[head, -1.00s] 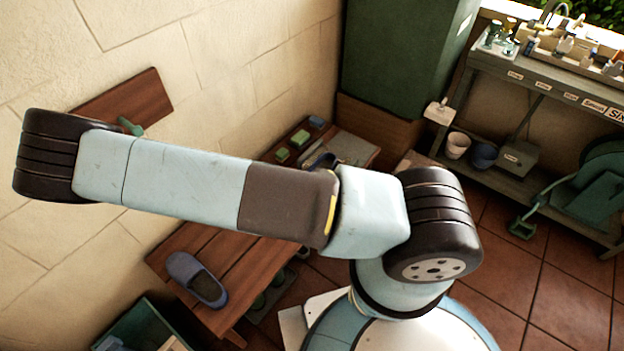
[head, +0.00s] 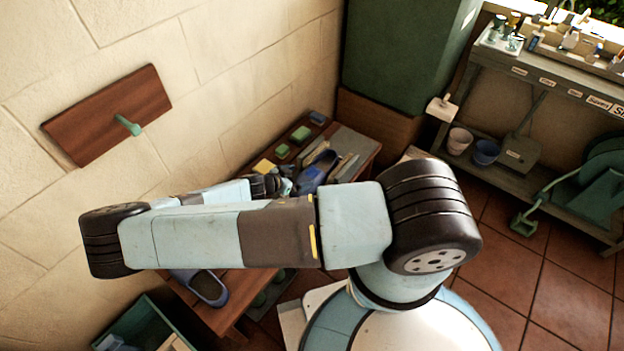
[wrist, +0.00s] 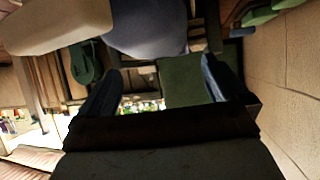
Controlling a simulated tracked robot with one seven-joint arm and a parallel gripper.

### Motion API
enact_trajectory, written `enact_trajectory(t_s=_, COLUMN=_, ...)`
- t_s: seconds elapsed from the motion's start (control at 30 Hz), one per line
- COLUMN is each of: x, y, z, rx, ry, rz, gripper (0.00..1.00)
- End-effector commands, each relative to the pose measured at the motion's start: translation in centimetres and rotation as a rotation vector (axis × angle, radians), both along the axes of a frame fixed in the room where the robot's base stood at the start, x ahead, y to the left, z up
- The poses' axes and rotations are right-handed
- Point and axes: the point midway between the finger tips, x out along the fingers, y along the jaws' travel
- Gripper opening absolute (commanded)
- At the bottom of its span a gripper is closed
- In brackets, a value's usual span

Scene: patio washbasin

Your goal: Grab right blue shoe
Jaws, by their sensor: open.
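A blue shoe (head: 316,172) lies on the far part of the wooden bench, among small items. A second blue shoe (head: 208,288) lies on the near part of the bench, partly behind my arm. My gripper (head: 288,187) is just left of the far shoe, and its fingers are small and partly hidden by my arm. In the wrist view my gripper (wrist: 161,68) shows two fingers spread apart with nothing between them. The wrist picture looks upside down. A rounded blue-grey shape (wrist: 148,25) at its top seems to be the far shoe, close by.
A green cabinet (head: 405,50) stands behind. A wall board with a green peg (head: 105,115) is at left. A green crate (head: 140,325) is at lower left.

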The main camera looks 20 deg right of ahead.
Motion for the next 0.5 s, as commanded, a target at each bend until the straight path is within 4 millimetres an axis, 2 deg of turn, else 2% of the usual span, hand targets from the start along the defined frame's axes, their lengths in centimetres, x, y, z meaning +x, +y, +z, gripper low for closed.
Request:
enact_trajectory(t_s=0.1, x=0.6, y=-1.3, z=-0.7, rx=-0.001, ry=0.000, rz=-0.003, gripper=1.00)
enact_trajectory(t_s=0.33, x=1.0, y=-2.4, z=-1.3, rx=-0.001, ry=0.001, rz=-0.003, gripper=1.00)
enact_trajectory(t_s=0.5, x=1.9, y=-4.1, z=-2.2, rx=0.000, ry=0.001, rz=-0.005, gripper=1.00)
